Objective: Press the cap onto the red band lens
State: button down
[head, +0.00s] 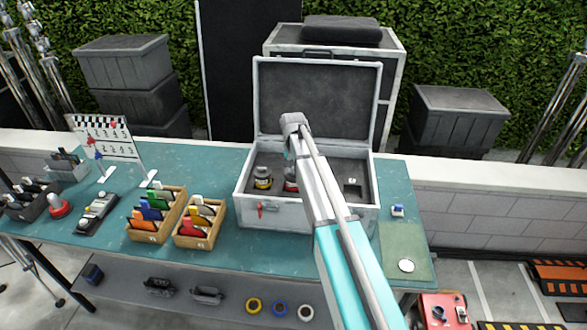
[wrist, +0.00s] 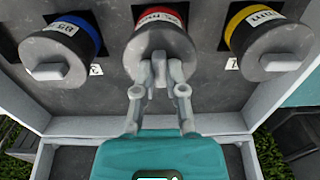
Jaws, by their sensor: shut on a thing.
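The red band lens (wrist: 160,14) stands in the middle slot of the open case in the wrist view. Its red band also shows in the head view (head: 290,183), partly behind my arm. A grey round cap (wrist: 143,50) covers its near end. My gripper (wrist: 160,78) is shut on the tab of this cap, in line with the lens. I cannot tell whether the cap is fully seated. The blue band lens (wrist: 62,42) and the yellow band lens (wrist: 265,40) stand on either side, each with a grey tabbed end.
The case (head: 275,217) has its lid raised at the back. A dark slot (head: 352,190) lies right of my arm. Wooden card boxes (head: 158,222) stand left on the teal table. A white disc (head: 406,265) lies on a green mat (head: 400,240) at right.

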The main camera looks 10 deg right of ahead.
aim_at(293, 169)
jog(key=shift+f, duration=0.2)
dwell(0.5)
jog(key=c, duration=0.6)
grip_release()
jog(key=o, duration=0.5)
jog(key=shift+c, duration=0.2)
jog(key=shift+r, duration=0.15)
jog(key=shift+r+p, duration=3.35)
jog(key=shift+r, duration=0.05)
